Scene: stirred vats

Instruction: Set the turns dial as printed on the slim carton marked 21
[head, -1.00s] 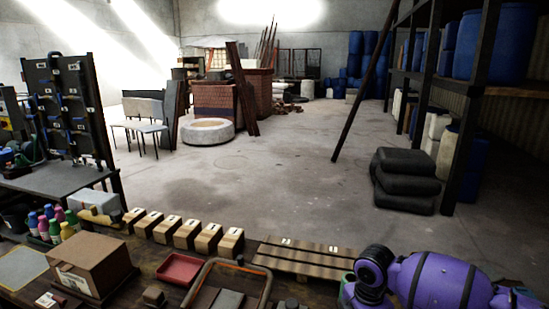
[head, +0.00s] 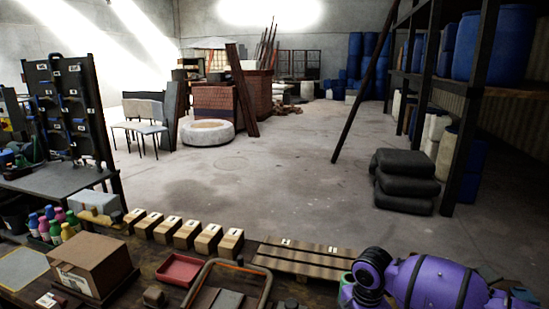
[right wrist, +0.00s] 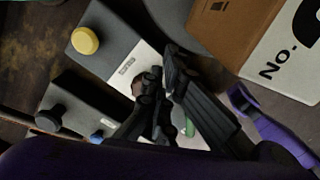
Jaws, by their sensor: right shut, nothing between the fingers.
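My right gripper (right wrist: 165,80) shows in the right wrist view, its dark fingers shut and empty. Its tips are over or close to a grey box with a yellow knob (right wrist: 85,40) and a pale plate (right wrist: 126,68) whose small print I cannot read. A second grey box bears a black knob (right wrist: 50,116) and a blue button (right wrist: 97,136). I cannot tell which control is the turns dial. A brown carton (right wrist: 222,22) has a white label reading "No."; its number is cut off. In the head view my purple right arm enters at bottom right, its gripper out of frame.
In the head view, a large brown box (head: 93,263), a red tray (head: 180,269), several numbered wooden blocks (head: 187,233) and a slatted board (head: 300,262) occupy the bench. Coloured bottles (head: 53,226) stand at left. Open floor lies beyond.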

